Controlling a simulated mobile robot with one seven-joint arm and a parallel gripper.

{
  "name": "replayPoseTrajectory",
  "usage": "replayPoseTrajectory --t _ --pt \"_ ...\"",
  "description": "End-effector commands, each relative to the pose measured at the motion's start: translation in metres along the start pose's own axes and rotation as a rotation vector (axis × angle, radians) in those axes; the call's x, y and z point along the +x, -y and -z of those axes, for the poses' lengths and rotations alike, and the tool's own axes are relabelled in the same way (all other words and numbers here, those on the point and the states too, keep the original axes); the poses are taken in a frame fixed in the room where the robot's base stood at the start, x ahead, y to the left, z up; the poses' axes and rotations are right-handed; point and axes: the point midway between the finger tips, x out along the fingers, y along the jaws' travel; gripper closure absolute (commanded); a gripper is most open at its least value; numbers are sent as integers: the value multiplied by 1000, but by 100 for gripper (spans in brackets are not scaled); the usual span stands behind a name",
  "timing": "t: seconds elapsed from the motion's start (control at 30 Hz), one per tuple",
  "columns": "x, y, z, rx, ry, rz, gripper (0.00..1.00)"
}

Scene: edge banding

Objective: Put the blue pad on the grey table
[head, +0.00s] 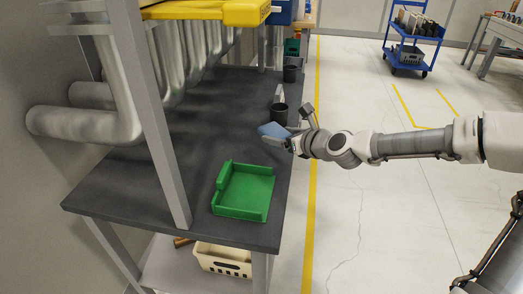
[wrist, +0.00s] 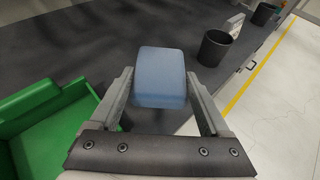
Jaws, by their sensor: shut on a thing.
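The blue pad (head: 272,130) is in my gripper (head: 287,138), over the right edge of the dark grey table (head: 190,185) in the head view. In the wrist view the pad (wrist: 161,77) sits between the two fingers of my gripper (wrist: 160,95), which is shut on it. The pad appears held above the table top (wrist: 75,35); the exact gap cannot be told. The underside of the pad is hidden.
A green tray (head: 243,206) lies on the near part of the table. Black cups (head: 279,114) stand beyond the pad near the right edge. A grey post (head: 150,110) and pipes (head: 80,123) stand at left. Table top left of the pad is clear.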

Motion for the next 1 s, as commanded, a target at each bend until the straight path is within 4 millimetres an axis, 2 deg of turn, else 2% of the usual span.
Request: replayPoseTrajectory --t 0.03,0.2,0.4,0.57,0.83,1.0 --pt "12 -4 4 -4 1 -3 72" --pt "41 -12 9 -5 1 -2 72" --pt "64 -17 11 -2 1 0 72" --pt "70 -18 14 -1 0 1 72" --pt "84 -18 49 0 0 0 72" --pt "84 -18 49 -1 1 1 72"
